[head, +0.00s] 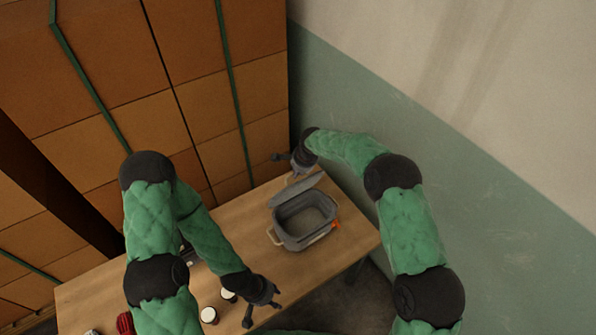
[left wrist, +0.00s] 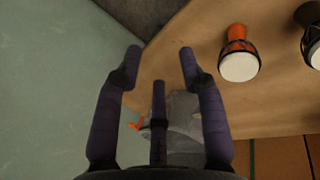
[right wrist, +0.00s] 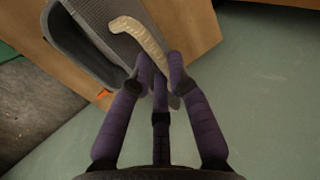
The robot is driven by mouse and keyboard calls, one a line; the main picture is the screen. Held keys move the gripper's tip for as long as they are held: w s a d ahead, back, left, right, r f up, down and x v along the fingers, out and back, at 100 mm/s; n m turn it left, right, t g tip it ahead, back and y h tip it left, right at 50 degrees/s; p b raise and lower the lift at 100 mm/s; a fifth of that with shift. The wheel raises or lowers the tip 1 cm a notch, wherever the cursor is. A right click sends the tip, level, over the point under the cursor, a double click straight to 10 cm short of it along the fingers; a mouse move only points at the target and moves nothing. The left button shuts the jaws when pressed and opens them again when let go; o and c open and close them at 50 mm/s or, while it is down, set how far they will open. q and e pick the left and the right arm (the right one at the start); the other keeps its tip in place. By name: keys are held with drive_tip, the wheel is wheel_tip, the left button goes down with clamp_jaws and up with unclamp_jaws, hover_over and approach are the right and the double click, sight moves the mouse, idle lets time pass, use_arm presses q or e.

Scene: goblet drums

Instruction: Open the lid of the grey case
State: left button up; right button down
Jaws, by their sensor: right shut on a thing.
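The grey case (head: 288,237) stands on the table, with its lid (head: 297,188) raised at the far side and its hollow inside showing. An orange latch (head: 335,224) is on its right end. My right gripper (head: 281,157) is beyond the lid. In the right wrist view its fingers (right wrist: 160,62) are shut on a beige handle (right wrist: 137,35), beside the case's grey edge (right wrist: 62,45). My left gripper (head: 263,312) is nearer the front, apart from the case. In the left wrist view it is open and empty (left wrist: 160,55), with part of the case (left wrist: 182,118) beyond it.
Two goblet drums with white heads (head: 208,315) (head: 229,295) stand near my left gripper. A red thing (head: 125,323) is at the left front of the table (head: 90,292). Stacked brown boxes (head: 110,80) are behind; a green and cream wall (head: 480,185) is at right.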

idle(0.3)
use_arm(q)
drive_tip(key=shift+w, duration=0.1)
drive_tip(key=c, duration=0.7)
drive_tip(key=shift+w+m, duration=0.3)
drive_tip(key=shift+w, duration=0.05)
clamp_jaws()
drive_tip(key=m+t+h, duration=0.2)
drive_tip(key=m+t, duration=1.3)
drive_tip(key=m, duration=0.6)
approach(288, 189)
drive_tip(key=s+d+r, duration=0.2)
drive_tip(key=s+r, duration=0.1)
drive_tip(key=r, duration=0.1)
drive_tip(key=shift+w+a+f+x, duration=0.15)
drive_tip(key=shift+a+x, duration=0.3)
drive_tip(key=shift+x, duration=1.6)
drive_tip(key=shift+w+a+f+x, duration=0.15)
drive_tip(key=shift+a+x, duration=0.3)
drive_tip(key=shift+x, duration=1.6)
drive_tip(key=shift+w+a+x, duration=0.2)
drive_tip(key=shift+a+x, duration=0.25)
drive_tip(key=shift+x, duration=1.6)
